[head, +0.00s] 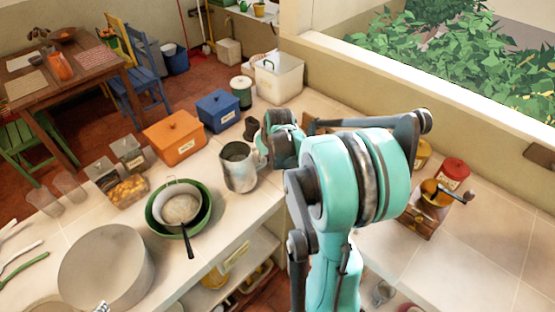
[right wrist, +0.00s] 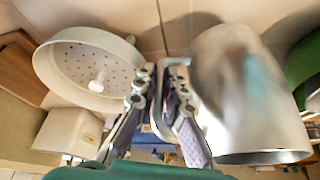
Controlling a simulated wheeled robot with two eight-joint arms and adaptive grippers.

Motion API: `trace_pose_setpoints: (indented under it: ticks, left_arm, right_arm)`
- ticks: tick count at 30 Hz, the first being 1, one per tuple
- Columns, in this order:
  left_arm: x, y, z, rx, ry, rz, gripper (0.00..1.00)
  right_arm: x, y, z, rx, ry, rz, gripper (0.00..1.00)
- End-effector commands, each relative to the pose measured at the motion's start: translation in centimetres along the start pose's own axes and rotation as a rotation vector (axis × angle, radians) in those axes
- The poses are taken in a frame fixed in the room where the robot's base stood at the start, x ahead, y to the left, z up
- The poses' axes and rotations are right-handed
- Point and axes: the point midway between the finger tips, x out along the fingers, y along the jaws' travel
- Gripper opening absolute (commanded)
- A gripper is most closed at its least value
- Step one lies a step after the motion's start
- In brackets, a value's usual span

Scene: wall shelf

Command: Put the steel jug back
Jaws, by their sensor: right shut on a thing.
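The steel jug (head: 239,168) is upright over the counter near its front edge, right of the green bowl. I cannot tell whether its base touches the counter. It fills the right side of the right wrist view (right wrist: 245,95). My right gripper (right wrist: 158,100) is shut on the jug's handle, with a finger on each side of it. In the head view the right gripper (head: 262,146) is at the jug's right side, partly hidden by my arm. My left gripper is not in view.
A green bowl (head: 154,218) holding a pan stands left of the jug. Orange (head: 174,138) and blue (head: 218,111) boxes and a white bin (head: 279,79) line the back. A coffee grinder (head: 423,214) and red-lidded jar (head: 454,172) stand right. A perforated white strainer (right wrist: 90,75) shows in the wrist view.

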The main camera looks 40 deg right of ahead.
Motion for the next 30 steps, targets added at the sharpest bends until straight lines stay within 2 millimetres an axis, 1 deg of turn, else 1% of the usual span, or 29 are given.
trace_pose_setpoints:
  ticks: [1,4,8,15,17,23,28,29,30]
  left_arm:
    - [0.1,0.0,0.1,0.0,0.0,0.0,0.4]
    - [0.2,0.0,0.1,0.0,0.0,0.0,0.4]
    - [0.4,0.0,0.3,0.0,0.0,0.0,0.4]
    - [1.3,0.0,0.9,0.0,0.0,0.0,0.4]
    - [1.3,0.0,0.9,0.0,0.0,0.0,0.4]
    - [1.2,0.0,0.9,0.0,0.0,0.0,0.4]
    - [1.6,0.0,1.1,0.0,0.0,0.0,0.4]
    - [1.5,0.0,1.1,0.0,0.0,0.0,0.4]
    - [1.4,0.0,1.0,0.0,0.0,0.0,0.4]
  right_arm:
    - [0.4,-0.3,-0.3,-0.001,0.001,-0.002,0.0]
    - [0.7,-0.6,-0.4,0.001,0.001,-0.001,0.0]
    - [1.4,-0.6,-0.2,0.002,0.001,0.0,0.0]
    - [4.3,-0.5,1.0,0.001,0.001,0.0,0.0]
    - [4.5,-0.5,1.1,0.001,0.001,0.0,0.0]
    - [4.4,-0.5,1.1,0.001,0.001,-0.001,0.0]
    - [4.8,-0.5,1.2,0.001,0.001,-0.001,0.0]
    - [4.8,-0.5,1.3,0.0,0.0,0.0,0.18]
    - [4.7,-0.5,1.2,0.0,0.0,0.0,0.29]
